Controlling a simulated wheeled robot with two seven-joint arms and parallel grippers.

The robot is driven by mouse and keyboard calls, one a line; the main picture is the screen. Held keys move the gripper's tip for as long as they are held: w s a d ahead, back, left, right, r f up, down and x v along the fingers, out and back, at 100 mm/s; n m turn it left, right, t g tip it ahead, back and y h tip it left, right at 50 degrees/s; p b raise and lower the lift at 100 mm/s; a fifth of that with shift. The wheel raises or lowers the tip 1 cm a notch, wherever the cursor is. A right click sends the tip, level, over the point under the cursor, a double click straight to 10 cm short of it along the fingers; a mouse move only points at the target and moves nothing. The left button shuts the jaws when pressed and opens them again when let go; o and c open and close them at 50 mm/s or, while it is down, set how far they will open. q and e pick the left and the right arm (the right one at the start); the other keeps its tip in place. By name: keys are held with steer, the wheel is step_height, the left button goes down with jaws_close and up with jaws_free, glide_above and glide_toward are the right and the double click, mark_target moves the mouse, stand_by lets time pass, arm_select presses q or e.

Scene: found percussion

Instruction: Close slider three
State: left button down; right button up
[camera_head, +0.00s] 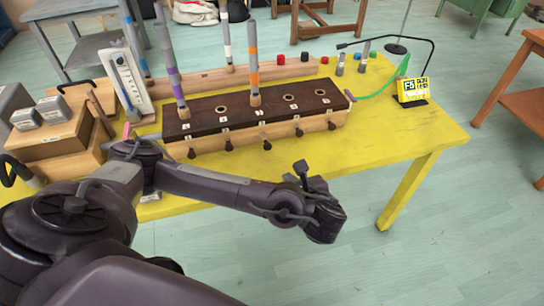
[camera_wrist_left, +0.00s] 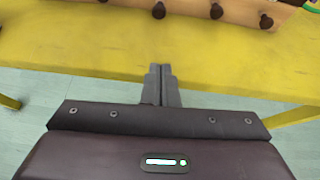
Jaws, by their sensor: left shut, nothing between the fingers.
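A long box with a dark top (camera_head: 210,115) stands on the yellow table, with five numbered slider knobs along its wooden front. Slider three's knob (camera_head: 267,144) is the middle one and seems to stick out a little farther than its neighbours. In the left wrist view, slider three's knob (camera_wrist_left: 159,10) appears to be the one at the top, roughly in line with my fingers. My left gripper (camera_head: 302,167) is in front of the box, apart from the knobs. Its fingers (camera_wrist_left: 162,72) are shut and empty, pointing toward the table edge. My right gripper is not in view.
A grey-and-orange tube (camera_head: 253,65) and a purple-banded tube (camera_head: 176,85) stand upright in the box top. Wooden blocks (camera_head: 50,135) crowd the table's left end. A yellow sign (camera_head: 412,89) stands at the right. The yellow tabletop (camera_head: 390,135) right of the box is clear.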

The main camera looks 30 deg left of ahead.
arm_select(q)
steer(key=b, duration=0.3)
glide_toward(268, 144)
steer(key=a+f, duration=0.1)
steer(key=w+a+f, duration=0.1)
steer(key=f, duration=0.1)
steer(key=w+a+f, duration=0.1)
steer(key=f, duration=0.1)
steer(key=shift+w, duration=0.25)
steer(key=shift+w+a, duration=0.3)
steer(key=shift+a, duration=0.15)
steer(key=w+a, duration=0.2)
steer(key=shift+w+a, duration=0.1)
steer(key=shift+a, duration=0.2)
steer(key=shift+r+y, duration=0.1)
steer(key=shift+y, duration=0.2)
